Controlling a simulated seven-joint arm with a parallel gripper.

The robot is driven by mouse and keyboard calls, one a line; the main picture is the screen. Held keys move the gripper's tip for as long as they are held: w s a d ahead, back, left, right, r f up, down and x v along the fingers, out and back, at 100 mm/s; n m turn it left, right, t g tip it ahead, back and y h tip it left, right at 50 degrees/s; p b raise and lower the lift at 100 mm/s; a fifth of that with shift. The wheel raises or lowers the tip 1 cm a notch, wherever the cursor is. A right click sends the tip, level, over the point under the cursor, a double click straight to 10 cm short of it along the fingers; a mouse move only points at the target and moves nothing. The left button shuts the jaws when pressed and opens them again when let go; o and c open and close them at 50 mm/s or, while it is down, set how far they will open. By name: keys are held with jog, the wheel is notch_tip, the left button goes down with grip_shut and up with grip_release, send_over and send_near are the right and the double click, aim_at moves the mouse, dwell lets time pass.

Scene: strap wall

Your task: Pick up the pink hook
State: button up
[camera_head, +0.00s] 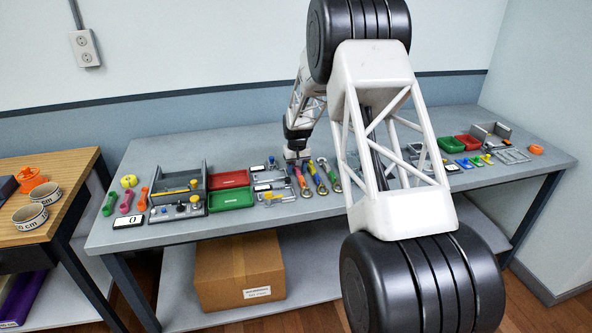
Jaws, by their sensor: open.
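My gripper (297,157) points down over the middle of the grey table, close above the far ends of several coloured straps (321,179) with ring ends. It is small in the picture, and I see nothing held in it. A pink piece (126,202) lies at the left end of the table, between a green piece (110,203) and an orange one (143,200); it is too small to tell whether it is a hook. One strap beside my gripper (302,184) also looks pinkish. My arm hides part of the table to the right.
A grey fixture (181,172) with upright walls stands left of the red tray (229,179) and green tray (231,199). More trays and small parts lie at the right. A cardboard box (238,270) sits on the lower shelf. A wooden side table (69,189) stands at the left.

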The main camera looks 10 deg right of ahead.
jog(key=shift+c, duration=0.3)
grip_shut()
jog(key=shift+r, duration=0.1)
jog(key=shift+r, duration=0.7)
notch_tip(320, 180, up, 2)
jog(key=shift+r, duration=0.15)
jog(key=s, duration=0.5)
jog(key=s+a, duration=0.1)
jog(key=s, duration=0.4)
jog(key=s+r, duration=0.1)
jog(key=s, duration=0.5)
jog(key=shift+a, duration=0.15)
jog(key=shift+w+r, duration=0.1)
